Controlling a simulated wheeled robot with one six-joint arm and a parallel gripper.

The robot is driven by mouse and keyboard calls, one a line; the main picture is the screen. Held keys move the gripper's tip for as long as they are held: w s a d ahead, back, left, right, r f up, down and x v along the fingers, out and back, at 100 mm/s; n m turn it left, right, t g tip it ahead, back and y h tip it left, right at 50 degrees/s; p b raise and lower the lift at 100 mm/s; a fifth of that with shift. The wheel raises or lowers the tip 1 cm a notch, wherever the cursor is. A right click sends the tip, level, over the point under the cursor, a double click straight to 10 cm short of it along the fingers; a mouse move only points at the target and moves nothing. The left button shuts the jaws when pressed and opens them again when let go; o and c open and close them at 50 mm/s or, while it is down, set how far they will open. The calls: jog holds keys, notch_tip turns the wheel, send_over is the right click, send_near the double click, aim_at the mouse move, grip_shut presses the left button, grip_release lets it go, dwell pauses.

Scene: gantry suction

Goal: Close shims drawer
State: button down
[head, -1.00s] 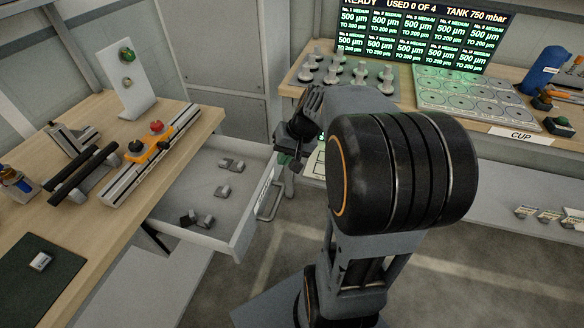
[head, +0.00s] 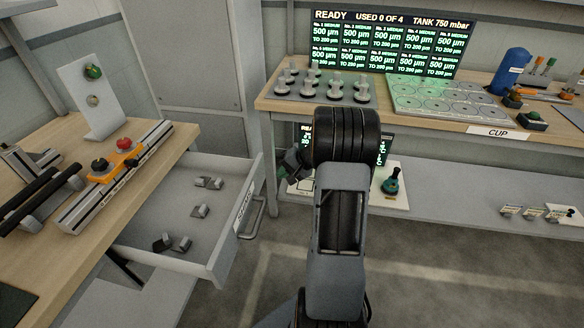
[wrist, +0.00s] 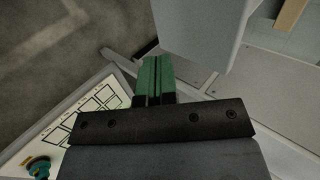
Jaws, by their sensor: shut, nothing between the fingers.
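The shims drawer (head: 222,252) stands pulled out from under the left wooden bench in the head view. Several small grey blocks (head: 202,211) lie on its floor. Its front carries a white label, too small to read, and a grey bar handle (head: 254,218). My gripper (head: 290,165) is to the right of the drawer front, apart from the handle, and my arm partly hides it. In the wrist view its green fingers (wrist: 154,80) are shut together with nothing between them. A pale grey panel lies beyond them; I cannot tell whether it is the drawer.
A lower shelf with a joystick panel (head: 393,183) is just right of my gripper. Above it, a bench (head: 265,103) holds grey cups and a screen (head: 392,45). The left bench (head: 48,250) carries a rail fixture. Open floor lies in front of the drawer handle.

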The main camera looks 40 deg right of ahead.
aim_at(261, 176)
jog(key=shift+w+a+f, duration=0.3)
jog(key=shift+w+a, duration=0.6)
jog(key=shift+w, duration=0.05)
jog(key=shift+w+a+f, duration=0.25)
jog(key=shift+w+a, duration=0.6)
jog(key=shift+w, duration=0.1)
